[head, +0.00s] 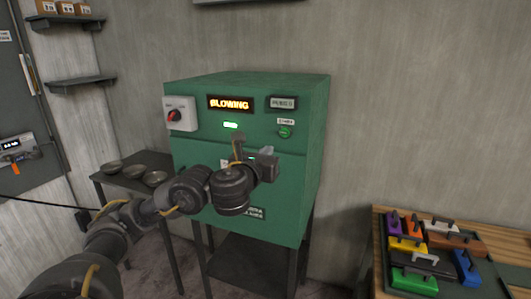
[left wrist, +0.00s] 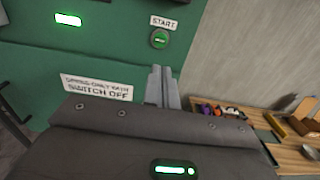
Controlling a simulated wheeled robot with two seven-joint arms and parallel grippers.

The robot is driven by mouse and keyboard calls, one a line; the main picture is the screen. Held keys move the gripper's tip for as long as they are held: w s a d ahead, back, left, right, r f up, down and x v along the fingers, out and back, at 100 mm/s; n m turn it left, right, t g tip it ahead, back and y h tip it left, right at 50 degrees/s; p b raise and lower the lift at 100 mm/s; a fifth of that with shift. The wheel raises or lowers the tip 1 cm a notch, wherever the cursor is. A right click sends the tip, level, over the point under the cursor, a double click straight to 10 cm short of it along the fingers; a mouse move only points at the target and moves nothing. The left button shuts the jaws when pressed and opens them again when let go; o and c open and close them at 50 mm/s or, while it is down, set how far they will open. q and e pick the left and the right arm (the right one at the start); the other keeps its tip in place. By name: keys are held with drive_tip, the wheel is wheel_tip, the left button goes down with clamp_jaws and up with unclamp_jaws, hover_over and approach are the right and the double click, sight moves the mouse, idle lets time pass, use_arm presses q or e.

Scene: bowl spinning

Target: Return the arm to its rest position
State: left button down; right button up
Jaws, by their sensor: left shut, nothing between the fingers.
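My left arm (head: 165,200) reaches in from the lower left, in front of the green machine (head: 300,190). The button also shows in the head view (head: 285,132). My right gripper is out of view.
Several bowls (head: 155,178) sit on a dark side table (head: 110,190) at left. A wooden table (head: 380,225) with coloured handled blocks (head: 415,282) stands at right.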

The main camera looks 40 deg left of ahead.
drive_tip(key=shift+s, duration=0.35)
